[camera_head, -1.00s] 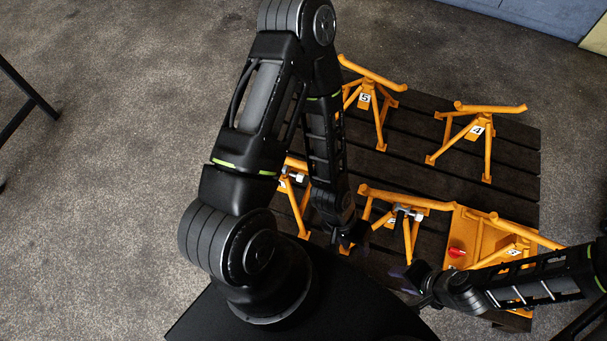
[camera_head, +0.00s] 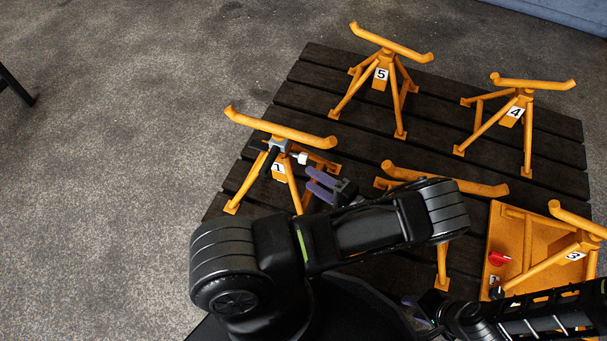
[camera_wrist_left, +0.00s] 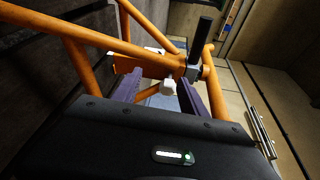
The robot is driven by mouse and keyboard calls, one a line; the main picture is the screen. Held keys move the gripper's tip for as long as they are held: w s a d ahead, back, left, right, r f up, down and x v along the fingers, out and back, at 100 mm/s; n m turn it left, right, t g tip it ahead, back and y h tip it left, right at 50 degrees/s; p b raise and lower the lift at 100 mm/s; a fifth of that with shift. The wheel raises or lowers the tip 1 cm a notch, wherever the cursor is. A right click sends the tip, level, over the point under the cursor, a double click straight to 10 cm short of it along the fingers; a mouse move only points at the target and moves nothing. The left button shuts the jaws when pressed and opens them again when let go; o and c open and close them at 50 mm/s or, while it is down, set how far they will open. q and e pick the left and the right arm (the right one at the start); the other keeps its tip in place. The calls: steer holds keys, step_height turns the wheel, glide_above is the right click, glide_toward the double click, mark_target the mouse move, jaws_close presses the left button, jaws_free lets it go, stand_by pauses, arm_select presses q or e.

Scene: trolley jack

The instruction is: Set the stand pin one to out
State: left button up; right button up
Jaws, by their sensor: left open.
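Stand one (camera_head: 281,125) is an orange tripod with a bent top bar and a label "1", at the left of the dark slatted platform. Its pin has a white end (camera_head: 302,158) sticking out to the right near a grey block with a black handle (camera_head: 268,160). My left gripper (camera_head: 320,186) is open just right of and below this pin end. In the left wrist view the white pin end (camera_wrist_left: 168,87) lies between my two purple fingers, with gaps on both sides. My right gripper (camera_head: 420,306) is at the bottom of the head view; its fingers are too dark to read.
Stands five (camera_head: 388,43) and four (camera_head: 530,83) stand at the back of the platform (camera_head: 440,110). Stand three (camera_head: 575,218) and an orange plate with a red knob (camera_head: 499,258) are at the right. Another orange stand (camera_head: 440,180) is partly behind my left arm.

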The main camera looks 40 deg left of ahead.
mark_target(307, 161)
arm_select(q)
steer(key=w, duration=0.1)
steer(key=w+d+r+t+y, duration=0.1)
steer(key=shift+w+r+t, duration=0.15)
steer(key=shift+w+t, duration=0.15)
steer(key=shift+w, duration=0.1)
steer(key=shift+w+a+b, duration=0.15)
steer(key=shift+a+b, duration=0.2)
steer(key=shift+a, duration=1.65)
steer(key=shift+w+a+b, duration=0.15)
steer(key=shift+a+b, duration=0.15)
steer(key=shift+a, duration=1.65)
steer(key=shift+c, duration=0.4)
jaws_close()
